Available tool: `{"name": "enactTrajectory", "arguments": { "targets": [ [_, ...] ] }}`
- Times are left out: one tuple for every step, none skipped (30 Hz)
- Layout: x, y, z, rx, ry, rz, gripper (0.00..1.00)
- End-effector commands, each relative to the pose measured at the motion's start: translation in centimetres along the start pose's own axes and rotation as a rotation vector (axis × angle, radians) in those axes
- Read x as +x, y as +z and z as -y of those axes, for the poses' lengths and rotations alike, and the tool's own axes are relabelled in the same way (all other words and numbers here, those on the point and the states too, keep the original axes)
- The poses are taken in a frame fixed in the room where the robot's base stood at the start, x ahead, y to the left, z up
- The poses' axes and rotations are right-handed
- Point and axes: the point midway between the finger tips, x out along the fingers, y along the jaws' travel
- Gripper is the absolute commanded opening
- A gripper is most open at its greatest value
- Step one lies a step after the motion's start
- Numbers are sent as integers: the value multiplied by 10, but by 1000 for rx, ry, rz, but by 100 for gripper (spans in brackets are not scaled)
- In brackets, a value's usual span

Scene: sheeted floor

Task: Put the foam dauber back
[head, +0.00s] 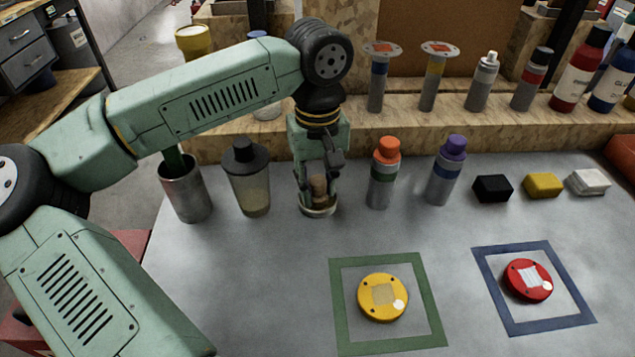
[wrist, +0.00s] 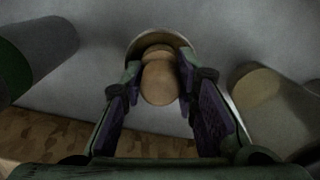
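The foam dauber shows its round wooden handle (head: 319,186) between the fingers of my gripper (head: 318,178). Its foam end is hidden. A shallow round holder (head: 318,210) stands on the grey tabletop at the dauber's foot; whether the dauber rests in it or hangs just above it is unclear. In the wrist view the wooden knob (wrist: 158,82) lies midway between my two fingers, with the curved rim of the holder (wrist: 163,38) around it. The fingertips are close to both sides of the knob; I cannot tell whether they press on it.
A lidded jar (head: 248,178) and a metal cup (head: 185,188) stand close on the left. An orange-capped bottle (head: 382,175) and a purple-capped bottle (head: 447,172) stand on the right. Yellow (head: 382,297) and red (head: 528,280) discs lie in framed squares in front. A wooden ledge runs behind.

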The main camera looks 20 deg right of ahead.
Motion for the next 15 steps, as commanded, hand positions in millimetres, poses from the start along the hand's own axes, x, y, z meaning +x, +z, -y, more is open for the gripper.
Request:
{"name": "enactTrajectory", "arguments": {
  "targets": [
    [0, 0, 0, 0, 0, 0, 33],
    [0, 0, 0, 0, 0, 0, 35],
    [0, 0, 0, 0, -1, 0, 38],
    [0, 0, 0, 0, -1, 0, 40],
    [0, 0, 0, 0, -1, 0, 42],
    [0, 0, 0, 0, -1, 0, 45],
    [0, 0, 0, 0, 0, 0, 45],
    [0, 0, 0, 0, -1, 0, 45],
    [0, 0, 0, 0, -1, 0, 45],
    [0, 0, 0, 0, -1, 0, 45],
    [0, 0, 0, 0, -1, 0, 45],
    [0, 0, 0, 0, -1, 0, 45],
    [0, 0, 0, 0, 0, 0, 45],
    [0, 0, 0, 0, -1, 0, 45],
    [-1, 0, 0, 0, -1, 0, 45]
  ]
}}
